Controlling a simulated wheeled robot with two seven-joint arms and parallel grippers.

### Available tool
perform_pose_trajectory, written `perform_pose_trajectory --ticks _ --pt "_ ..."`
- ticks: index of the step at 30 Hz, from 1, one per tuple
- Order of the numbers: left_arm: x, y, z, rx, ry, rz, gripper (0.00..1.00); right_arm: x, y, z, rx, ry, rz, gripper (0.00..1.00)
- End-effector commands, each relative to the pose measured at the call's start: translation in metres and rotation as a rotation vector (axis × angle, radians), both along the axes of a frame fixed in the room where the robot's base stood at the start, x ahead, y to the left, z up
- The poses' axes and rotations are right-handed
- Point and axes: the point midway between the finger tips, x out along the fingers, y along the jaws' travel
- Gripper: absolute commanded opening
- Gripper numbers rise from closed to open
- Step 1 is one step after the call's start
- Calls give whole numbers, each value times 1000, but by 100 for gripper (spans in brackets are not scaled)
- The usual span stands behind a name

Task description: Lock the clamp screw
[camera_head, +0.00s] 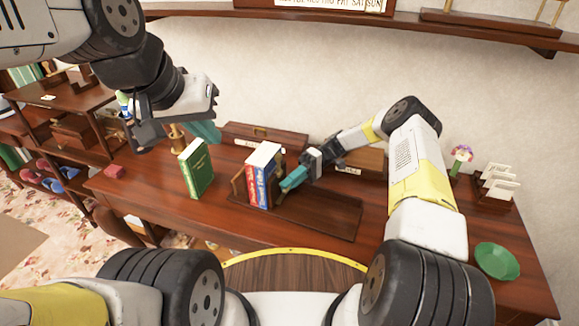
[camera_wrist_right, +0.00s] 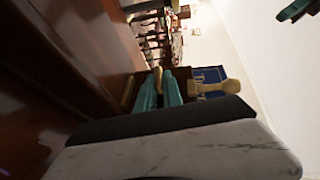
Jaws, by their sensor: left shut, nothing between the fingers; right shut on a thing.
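A wooden book rack (camera_head: 330,214) lies on the desk and holds a blue book (camera_head: 251,185) and a red book (camera_head: 263,188) upright. My right gripper (camera_head: 288,184) is low at the right side of these books. In the right wrist view its teal fingers (camera_wrist_right: 160,90) are shut on a small light wooden piece (camera_wrist_right: 157,76), probably part of the clamp screw. A pale wooden knob (camera_wrist_right: 218,88) shows just right of the fingers, before a blue book cover. The screw's thread is not visible. My left gripper (camera_head: 206,132) is shut and empty, raised above the desk's back left.
A green book (camera_head: 196,167) stands left of the rack. Wooden boxes (camera_head: 265,136) stand along the wall. A green bowl (camera_head: 497,261), a flower figure (camera_head: 460,158) and a letter holder (camera_head: 496,187) are at the right. The rack's right part is empty.

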Motion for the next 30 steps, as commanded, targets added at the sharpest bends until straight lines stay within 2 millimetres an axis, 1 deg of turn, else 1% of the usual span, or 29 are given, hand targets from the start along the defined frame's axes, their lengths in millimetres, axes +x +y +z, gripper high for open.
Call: perform_pose_trajectory --ticks 7,17,18,20,21,30 --pt "0 0 0 0 0 0 0 -1 1 -1 14 33 2 0" --pt "0 0 0 0 0 0 0 -1 1 -1 14 35 2 0" --pt "0 0 0 0 0 0 0 -1 1 -1 14 35 3 13" --pt "0 0 0 0 0 0 0 -1 1 -1 14 35 3 24" --pt "0 0 0 0 0 0 0 -1 1 -1 14 35 2 32" --pt "0 0 0 0 0 0 0 0 0 0 6 18 1 33"
